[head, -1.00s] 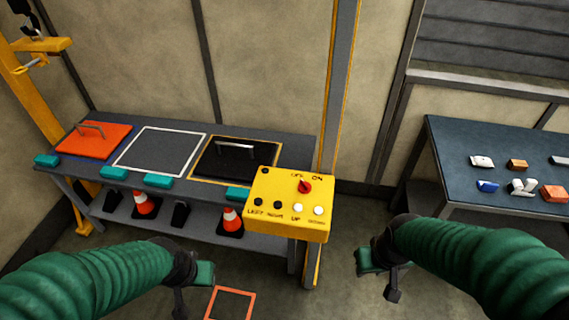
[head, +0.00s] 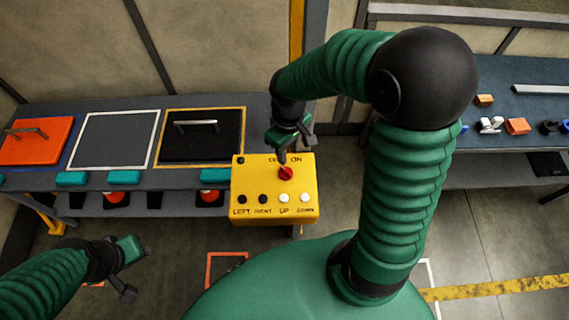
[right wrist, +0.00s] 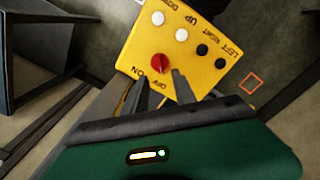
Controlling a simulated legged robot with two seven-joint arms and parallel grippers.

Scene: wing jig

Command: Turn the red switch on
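The yellow control box (head: 274,213) stands at the right end of the bench. The round red switch (head: 286,173) is on its top, just below the OFF and ON labels. I cannot tell clearly which label it points to. My right gripper (head: 283,157) is over the box, close behind the switch, and partly hides the OFF label. In the right wrist view, the right gripper (right wrist: 154,80) has its two fingers apart with nothing between them. The red switch (right wrist: 159,63) lies just beyond the tips. My left gripper (head: 138,273) hangs low at the left, away from the box; its opening is unclear.
Black buttons (head: 252,199) and white buttons (head: 294,198) sit near the switch. The bench (head: 67,110) holds an orange panel (head: 38,149) and a black panel (head: 200,142), both with handles. A blue table (head: 520,85) with small parts is at the right.

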